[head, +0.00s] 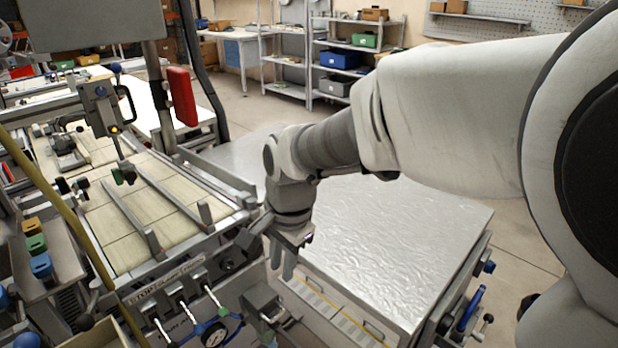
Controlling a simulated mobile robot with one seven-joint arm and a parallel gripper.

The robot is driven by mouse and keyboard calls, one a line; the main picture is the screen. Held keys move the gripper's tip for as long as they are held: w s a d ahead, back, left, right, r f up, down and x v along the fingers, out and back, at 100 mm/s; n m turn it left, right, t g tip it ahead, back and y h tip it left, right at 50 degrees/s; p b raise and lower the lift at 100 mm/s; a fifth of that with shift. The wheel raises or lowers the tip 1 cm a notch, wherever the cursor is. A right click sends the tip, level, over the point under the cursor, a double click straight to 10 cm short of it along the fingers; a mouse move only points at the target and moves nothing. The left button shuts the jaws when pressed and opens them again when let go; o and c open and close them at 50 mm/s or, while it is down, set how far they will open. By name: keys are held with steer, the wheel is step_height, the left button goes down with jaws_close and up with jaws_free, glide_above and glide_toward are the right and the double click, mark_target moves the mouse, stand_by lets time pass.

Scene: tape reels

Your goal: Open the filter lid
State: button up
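My gripper (282,265) points down at the front edge of the machine, right of the lever panel. Its two fingers show a narrow gap with nothing seen between them. Just below and slightly left of the fingertips is a small grey metal box (261,300) with a flat, slanted top and a small handle-like part (274,317) at its lower right. This may be the filter with its lid, but I cannot tell for sure. The fingertips appear above the box, and I see no clear contact.
A panel with several levers (184,308) and a round gauge (214,333) stands left of the box. A wide silvery tabletop (400,250) lies right of my gripper, under my arm. Shelves (345,65) stand far behind.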

mark_target(277, 316)
steer(key=f+b, duration=0.1)
steer(key=f, duration=0.4)
steer(key=w+a+f+b, duration=0.1)
steer(key=f, duration=0.5)
steer(key=a+f+b, duration=0.1)
steer(key=f+b, duration=0.1)
steer(key=f, duration=0.3)
steer(key=shift+w+a+f, duration=0.1)
steer(key=shift+w+f, duration=0.2)
steer(key=shift+f, duration=0.1)
steer(key=shift+c, duration=0.3)
jaws_close()
